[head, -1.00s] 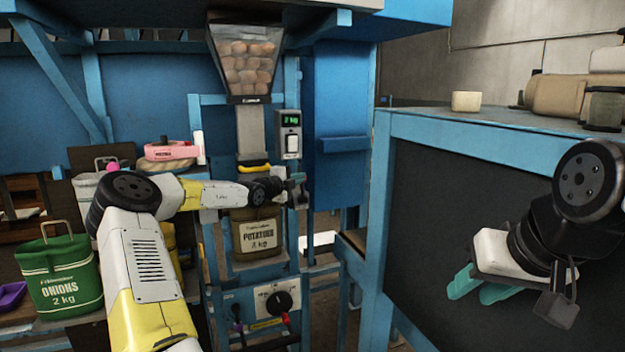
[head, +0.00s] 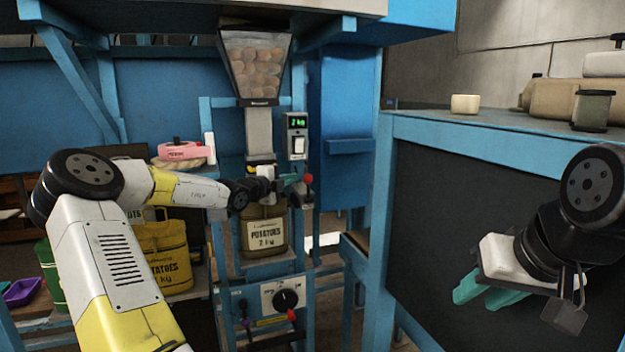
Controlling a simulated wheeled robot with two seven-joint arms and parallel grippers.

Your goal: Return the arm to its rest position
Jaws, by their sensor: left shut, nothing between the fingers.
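My left arm reaches in from the left, bent at the elbow and not folded back. Its gripper (head: 290,180) is shut and empty, in front of the filling spout, just above and right of the brown potatoes sack (head: 264,235). The sack stands upright under the spout, its mouth partly hidden by my left wrist. A red-knobbed lever (head: 308,181) is close beside the left fingertips; I cannot tell whether they touch. My right gripper (head: 484,292) hangs at the right with its teal fingers apart, empty, before the dark panel.
A hopper (head: 257,65) of potatoes stands above the spout, with a green display (head: 297,122) beside it. A yellow potatoes sack (head: 165,250) and purple tray (head: 22,291) are left. A blue-framed bench (head: 480,140) stands right. A knob panel (head: 283,298) is below.

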